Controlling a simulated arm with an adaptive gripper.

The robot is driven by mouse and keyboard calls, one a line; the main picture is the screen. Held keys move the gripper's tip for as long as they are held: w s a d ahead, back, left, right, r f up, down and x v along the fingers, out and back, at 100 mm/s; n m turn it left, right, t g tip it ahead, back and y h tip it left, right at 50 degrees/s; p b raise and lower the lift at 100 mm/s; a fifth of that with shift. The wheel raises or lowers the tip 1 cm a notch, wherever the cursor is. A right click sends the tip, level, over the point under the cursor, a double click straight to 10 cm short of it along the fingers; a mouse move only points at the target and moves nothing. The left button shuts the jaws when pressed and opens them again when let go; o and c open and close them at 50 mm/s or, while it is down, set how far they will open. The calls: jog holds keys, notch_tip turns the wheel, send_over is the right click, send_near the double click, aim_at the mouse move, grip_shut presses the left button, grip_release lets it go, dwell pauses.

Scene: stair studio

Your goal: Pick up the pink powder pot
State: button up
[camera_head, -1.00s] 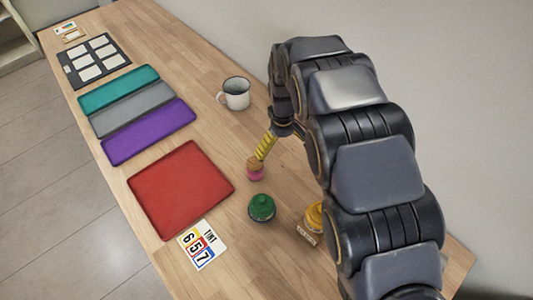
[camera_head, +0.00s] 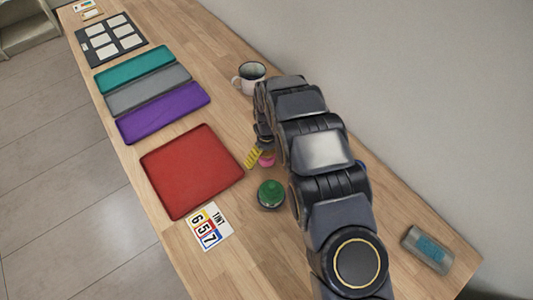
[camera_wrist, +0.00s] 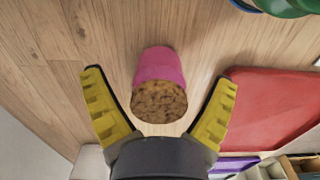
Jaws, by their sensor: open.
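The pink powder pot (camera_head: 267,161) stands on the wooden table to the right of the red tray, partly hidden by my gripper in the head view. In the wrist view the pink pot (camera_wrist: 159,65) shows its brown, cork-like top toward the gripper. My gripper (camera_wrist: 160,79) is open, with a yellow finger on each side of the pot and visible gaps between. In the head view my gripper (camera_head: 256,154) is low, right at the pot. Whether a finger touches it cannot be told.
A green-lidded pot (camera_head: 270,194) stands close in front. The red tray (camera_head: 192,170) lies to the left, with a number card (camera_head: 208,227) near it. A white mug (camera_head: 249,76) stands behind. A clear case (camera_head: 427,249) lies at the right.

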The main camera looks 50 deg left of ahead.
jog(key=shift+r, duration=0.1)
jog(key=c, duration=1.2)
